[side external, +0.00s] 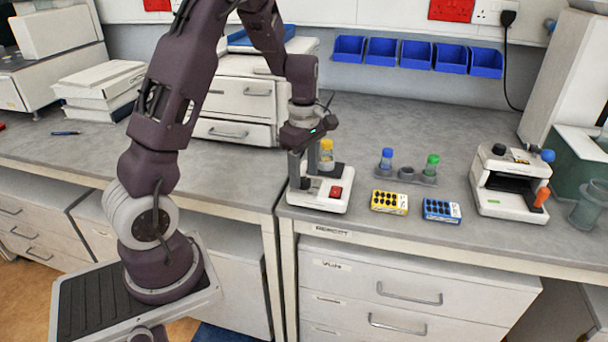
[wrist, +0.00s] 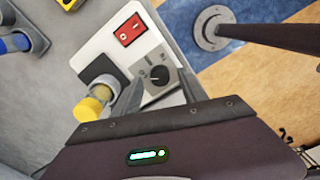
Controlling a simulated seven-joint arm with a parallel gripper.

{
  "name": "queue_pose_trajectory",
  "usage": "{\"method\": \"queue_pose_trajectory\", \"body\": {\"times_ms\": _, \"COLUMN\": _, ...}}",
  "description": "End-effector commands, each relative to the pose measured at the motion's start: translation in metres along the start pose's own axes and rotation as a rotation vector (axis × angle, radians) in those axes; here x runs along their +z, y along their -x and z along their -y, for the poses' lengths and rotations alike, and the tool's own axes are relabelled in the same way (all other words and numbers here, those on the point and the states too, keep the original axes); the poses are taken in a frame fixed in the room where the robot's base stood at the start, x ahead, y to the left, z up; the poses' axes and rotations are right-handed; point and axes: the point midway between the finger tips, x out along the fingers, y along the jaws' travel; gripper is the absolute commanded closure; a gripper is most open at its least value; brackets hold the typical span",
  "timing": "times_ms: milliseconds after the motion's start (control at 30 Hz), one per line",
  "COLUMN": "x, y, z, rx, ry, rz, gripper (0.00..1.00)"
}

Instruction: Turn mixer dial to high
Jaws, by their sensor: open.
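The mixer is a white base (side external: 322,203) on the bench near its front edge, with a red switch (wrist: 130,30) and a black dial (wrist: 160,75). The dial has a pale pointer mark, but I cannot read its setting. A yellow-capped vial (side external: 327,153) stands on the mixer's black pad; its yellow cap also shows in the wrist view (wrist: 87,108). My gripper (side external: 304,178) points down over the dial. In the wrist view my gripper (wrist: 162,78) is open, with one finger on each side of the dial. I cannot tell whether the fingers touch it.
Right of the mixer are a yellow box (side external: 389,202), a blue box (side external: 441,210) and a grey rack (side external: 407,176) with blue- and green-capped vials. A white device (side external: 510,185) stands farther right. White drawers (side external: 240,95) stand behind my gripper.

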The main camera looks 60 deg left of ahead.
Motion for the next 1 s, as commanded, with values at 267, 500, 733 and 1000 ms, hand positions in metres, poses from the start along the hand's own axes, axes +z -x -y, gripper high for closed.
{"method": "queue_pose_trajectory", "body": {"times_ms": 267, "x": 0.0002, "y": -0.0114, "z": 0.0002, "rx": 0.001, "ry": -0.001, "rz": 0.0, "gripper": 0.5}}
{"method": "queue_pose_trajectory", "body": {"times_ms": 500, "x": 0.0004, "y": -0.011, "z": 0.0003, "rx": 0.001, "ry": -0.002, "rz": 0.001, "gripper": 0.82}}
{"method": "queue_pose_trajectory", "body": {"times_ms": 733, "x": 0.0005, "y": -0.0107, "z": 0.0002, "rx": 0.001, "ry": -0.003, "rz": 0.001, "gripper": 1.0}}
{"method": "queue_pose_trajectory", "body": {"times_ms": 1000, "x": 0.0004, "y": -0.0105, "z": 0.0001, "rx": 0.002, "ry": -0.067, "rz": 0.001, "gripper": 1.0}}
